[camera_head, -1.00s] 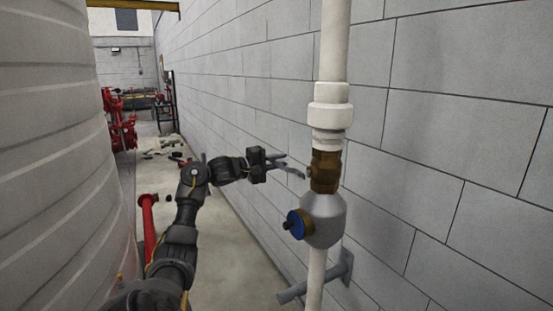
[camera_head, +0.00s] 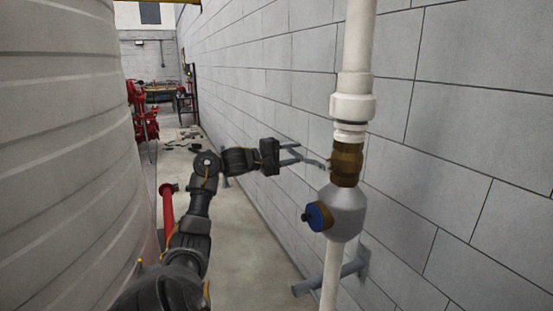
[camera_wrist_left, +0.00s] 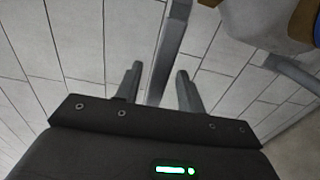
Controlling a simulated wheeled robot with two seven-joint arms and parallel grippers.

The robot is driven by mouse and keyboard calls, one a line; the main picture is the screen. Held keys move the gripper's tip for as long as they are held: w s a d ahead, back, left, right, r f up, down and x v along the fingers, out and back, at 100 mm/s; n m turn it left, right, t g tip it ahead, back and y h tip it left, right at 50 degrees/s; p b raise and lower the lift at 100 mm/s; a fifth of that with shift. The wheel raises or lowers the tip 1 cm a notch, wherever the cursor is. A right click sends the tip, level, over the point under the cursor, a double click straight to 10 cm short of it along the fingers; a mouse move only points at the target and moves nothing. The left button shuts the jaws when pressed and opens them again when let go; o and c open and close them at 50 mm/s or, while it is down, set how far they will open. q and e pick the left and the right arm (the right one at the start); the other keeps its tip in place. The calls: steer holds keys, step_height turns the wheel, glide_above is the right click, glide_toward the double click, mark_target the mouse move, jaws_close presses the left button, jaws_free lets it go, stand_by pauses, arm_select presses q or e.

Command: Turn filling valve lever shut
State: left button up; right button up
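A brass valve (camera_head: 347,163) sits on the white vertical pipe by the wall. Its grey lever (camera_head: 316,163) sticks out to the left, toward my left gripper (camera_head: 302,156). In the left wrist view, the lever (camera_wrist_left: 171,40) is a grey bar running between the two fingers of my left gripper (camera_wrist_left: 158,74). The fingers are open around it, with a gap on each side. In the head view the fingers partly overlap the lever. My right gripper is not in view.
A grey rounded fitting (camera_head: 346,212) with a blue cap (camera_head: 318,216) is just below the valve. A grey wall bracket (camera_head: 330,278) juts out lower down. A large ribbed tank (camera_head: 60,150) fills the left. The block wall is close on the right.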

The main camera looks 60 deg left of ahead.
arm_select(q)
steer(key=s+a+b, duration=0.1)
steer(key=s+b, duration=0.2)
steer(key=s, duration=0.5)
steer(key=shift+s, duration=0.35)
steer(key=shift+a, duration=0.15)
